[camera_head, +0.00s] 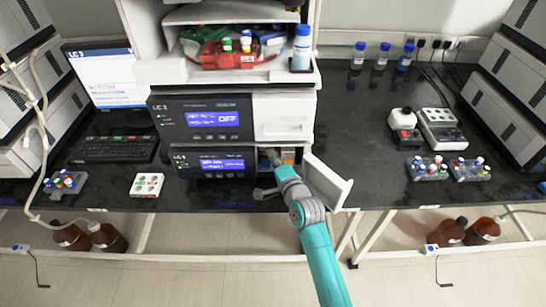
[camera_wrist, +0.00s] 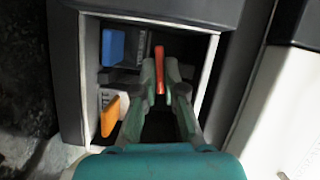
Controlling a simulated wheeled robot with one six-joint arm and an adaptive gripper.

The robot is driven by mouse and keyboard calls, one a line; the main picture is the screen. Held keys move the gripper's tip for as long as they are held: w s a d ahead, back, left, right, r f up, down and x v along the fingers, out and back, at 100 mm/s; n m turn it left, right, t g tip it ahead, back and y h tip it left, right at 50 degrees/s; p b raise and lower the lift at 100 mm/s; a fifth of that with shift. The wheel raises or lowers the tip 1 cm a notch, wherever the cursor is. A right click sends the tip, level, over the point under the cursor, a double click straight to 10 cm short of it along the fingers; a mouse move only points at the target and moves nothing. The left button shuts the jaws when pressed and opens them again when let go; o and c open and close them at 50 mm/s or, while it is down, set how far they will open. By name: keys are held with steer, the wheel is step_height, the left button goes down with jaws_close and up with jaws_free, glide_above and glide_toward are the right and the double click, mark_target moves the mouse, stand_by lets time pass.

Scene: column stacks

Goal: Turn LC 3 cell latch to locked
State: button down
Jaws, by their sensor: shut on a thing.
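In the wrist view, my gripper (camera_wrist: 160,82) reaches into an open white-framed compartment (camera_wrist: 211,60). Its two fingers are closed around a narrow upright red lever (camera_wrist: 160,70), the likely cell latch. A blue block (camera_wrist: 113,47) sits at the upper left of the compartment, and an orange lever (camera_wrist: 109,115) sits tilted at the lower left. Both are apart from the fingers. In the head view, the compartment is at the right of the lower dark instrument module (camera_head: 210,163). My gripper (camera_head: 276,160) is at its opening and partly covers it. The latch's marks are not readable.
A white door (camera_head: 328,181) hangs open right of the compartment, close to my arm. The upper module (camera_head: 205,120) shows OFF. A keyboard (camera_head: 118,149) and small white box (camera_head: 147,185) lie left.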

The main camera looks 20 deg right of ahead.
steer(key=shift+w+a+r+n+g+h, duration=0.1)
steer(key=shift+n+g+h, duration=0.75)
steer(key=shift+n, duration=1.05)
steer(key=shift+a+r+n+g+h, duration=0.15)
steer(key=shift+n+g+h, duration=0.65)
steer(key=shift+n, duration=1.1)
steer(key=shift+w+a+n+g+h, duration=0.1)
steer(key=shift+n+g+h, duration=0.45)
steer(key=shift+n+h, duration=0.95)
steer(key=shift+s+n+y, duration=0.1)
steer(key=shift+n+y, duration=0.35)
steer(key=shift+n, duration=0.15)
steer(key=c, duration=1.3)
jaws_free()
steer(key=shift+o, duration=0.2)
steer(key=v, duration=1.2)
